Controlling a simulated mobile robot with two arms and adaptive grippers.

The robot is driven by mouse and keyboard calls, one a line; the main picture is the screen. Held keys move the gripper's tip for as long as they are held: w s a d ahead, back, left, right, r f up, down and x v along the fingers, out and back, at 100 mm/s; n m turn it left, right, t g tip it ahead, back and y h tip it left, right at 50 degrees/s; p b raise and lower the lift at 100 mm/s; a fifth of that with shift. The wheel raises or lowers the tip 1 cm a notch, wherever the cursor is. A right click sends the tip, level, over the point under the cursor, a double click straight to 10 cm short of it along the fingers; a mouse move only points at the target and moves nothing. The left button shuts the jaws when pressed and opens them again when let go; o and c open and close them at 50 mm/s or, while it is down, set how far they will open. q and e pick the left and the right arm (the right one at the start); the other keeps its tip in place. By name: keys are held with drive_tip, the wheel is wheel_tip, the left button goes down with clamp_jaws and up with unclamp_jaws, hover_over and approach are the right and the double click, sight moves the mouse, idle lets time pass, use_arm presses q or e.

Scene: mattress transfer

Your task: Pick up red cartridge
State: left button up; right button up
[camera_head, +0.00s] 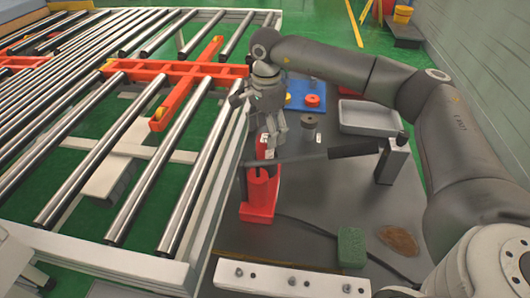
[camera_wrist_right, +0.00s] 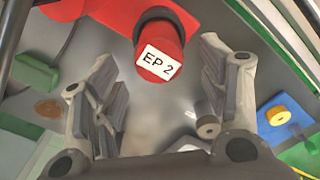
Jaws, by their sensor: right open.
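The red cartridge (camera_head: 262,142) stands upright in a red holder (camera_head: 260,195) on the dark table, beside the roller conveyor. My right gripper (camera_head: 276,140) points down at the cartridge's upper end. In the right wrist view the cartridge (camera_wrist_right: 155,35) shows as a red cylinder with a dark band and a white "EP 2" label. It appears between the two spread fingers, with space on both sides. The gripper is open and holds nothing. I cannot tell how far down the fingers reach beside the cartridge. My left gripper is not in view.
A dark bar (camera_head: 330,153) on a stand crosses close to the holder. A grey tray (camera_head: 370,117), a blue plate (camera_head: 303,90) with a red ring, and a grey spool (camera_head: 309,121) lie behind. A green block (camera_head: 352,247) lies in front. The conveyor (camera_head: 190,215) borders the left.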

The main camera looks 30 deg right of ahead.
sight(265, 138)
drive_tip(key=shift+a+f+p, duration=0.2)
drive_tip(key=shift+f+p, duration=0.3)
drive_tip(key=shift+f, duration=1.6)
drive_tip(key=shift+c, duration=0.4)
drive_tip(key=c, duration=1.2)
